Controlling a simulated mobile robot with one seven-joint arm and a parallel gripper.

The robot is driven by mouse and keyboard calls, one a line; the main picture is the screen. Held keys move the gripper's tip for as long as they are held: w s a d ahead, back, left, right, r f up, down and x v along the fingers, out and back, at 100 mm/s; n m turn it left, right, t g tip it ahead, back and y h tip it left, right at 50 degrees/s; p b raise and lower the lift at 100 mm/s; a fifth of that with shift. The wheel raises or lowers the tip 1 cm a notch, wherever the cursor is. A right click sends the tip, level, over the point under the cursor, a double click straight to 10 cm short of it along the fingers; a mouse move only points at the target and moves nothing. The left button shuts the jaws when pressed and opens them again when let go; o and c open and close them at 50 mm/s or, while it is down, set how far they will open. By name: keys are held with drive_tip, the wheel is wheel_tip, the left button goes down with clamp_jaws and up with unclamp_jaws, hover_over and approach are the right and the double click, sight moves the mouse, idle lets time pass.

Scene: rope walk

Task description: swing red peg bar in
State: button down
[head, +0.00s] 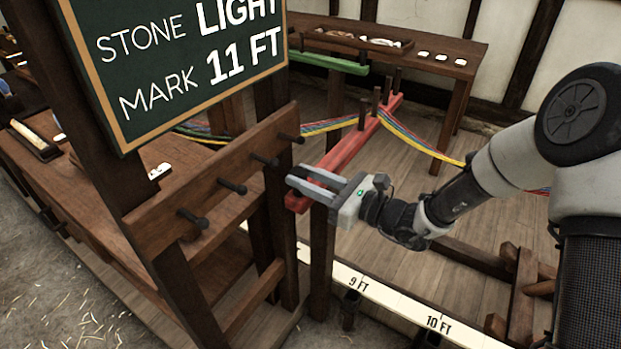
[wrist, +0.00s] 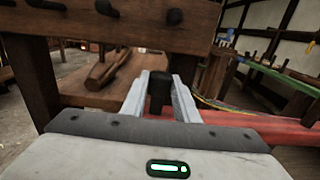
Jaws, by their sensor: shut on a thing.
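The red peg bar (head: 345,150) runs from near my gripper back towards the far table in the head view, with dark upright pegs at its far part. Coloured strands (head: 425,146) pass between those far pegs. My gripper (head: 300,178) is at the bar's near end, above a post. In the wrist view my gripper (wrist: 159,92) is shut on a dark peg (wrist: 159,88) standing between its fingers. The red bar also shows at the right of the wrist view (wrist: 285,131). The fingers hide the peg in the head view.
A wooden rack with dark pegs (head: 232,187) stands close left of my gripper. A sign (head: 190,60) reads "STONE LIGHT, MARK 11 FT". A green bar (head: 335,63) lies farther back. A floor scale (head: 395,303) shows 9 FT and 10 FT. Wooden frame parts (head: 520,290) stand at right.

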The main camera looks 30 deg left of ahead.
drive_tip(key=c, duration=1.4)
unclamp_jaws()
drive_tip(key=shift+a, duration=0.1)
drive_tip(key=d, duration=0.5)
drive_tip(key=s+d+p, duration=0.1)
drive_tip(key=d, duration=0.5)
drive_tip(key=d+p, duration=0.1)
drive_tip(key=d, duration=0.5)
drive_tip(key=shift+s+d, duration=0.2)
drive_tip(key=shift+s, duration=0.1)
